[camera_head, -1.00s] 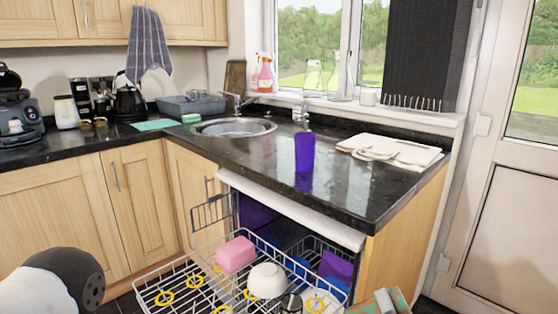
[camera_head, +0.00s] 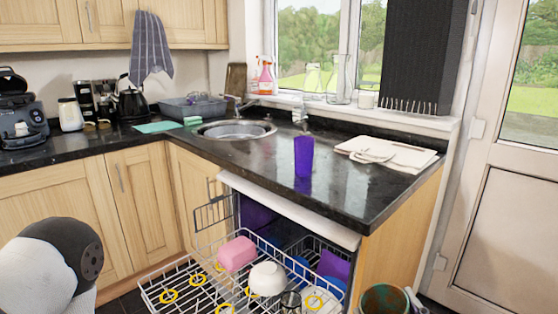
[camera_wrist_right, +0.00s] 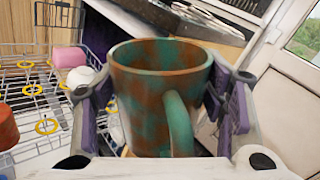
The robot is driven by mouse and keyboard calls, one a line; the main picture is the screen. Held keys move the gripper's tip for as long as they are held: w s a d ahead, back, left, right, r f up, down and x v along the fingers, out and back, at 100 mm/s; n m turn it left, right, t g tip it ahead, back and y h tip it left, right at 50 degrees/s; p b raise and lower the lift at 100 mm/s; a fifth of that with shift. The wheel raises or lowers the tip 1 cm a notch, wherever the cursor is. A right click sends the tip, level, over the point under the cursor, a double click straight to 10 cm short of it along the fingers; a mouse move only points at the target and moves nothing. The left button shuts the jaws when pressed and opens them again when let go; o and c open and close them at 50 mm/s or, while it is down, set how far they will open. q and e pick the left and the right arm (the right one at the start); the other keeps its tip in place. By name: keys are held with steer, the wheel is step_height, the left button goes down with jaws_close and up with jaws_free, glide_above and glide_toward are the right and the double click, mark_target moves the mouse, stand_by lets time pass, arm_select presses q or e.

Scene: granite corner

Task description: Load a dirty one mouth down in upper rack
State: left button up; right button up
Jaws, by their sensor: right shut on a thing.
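My right gripper (camera_wrist_right: 160,108) is shut on a mug (camera_wrist_right: 150,110) stained teal and brown, with its finger pads on either side of it. The mug is upright, mouth up, with its handle toward the wrist camera. In the head view the mug (camera_head: 385,299) shows at the bottom edge, right of the rack and apart from it. The upper rack (camera_head: 172,272) is a wire basket with yellow rings, pulled out from under the counter. My left gripper is out of view.
The rack's left part has bare wire floor. Blue and purple items (camera_head: 334,264) stand toward its right side. A purple cup (camera_head: 303,156) stands on the dark counter (camera_head: 240,160) above. A cabinet end panel (camera_head: 400,231) borders the rack's right. An orange-red thing (camera_wrist_right: 8,127) shows at the wrist view's left edge.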

steer(key=n, duration=0.5)
steer(key=shift+r, duration=0.15)
steer(key=n, duration=1.5)
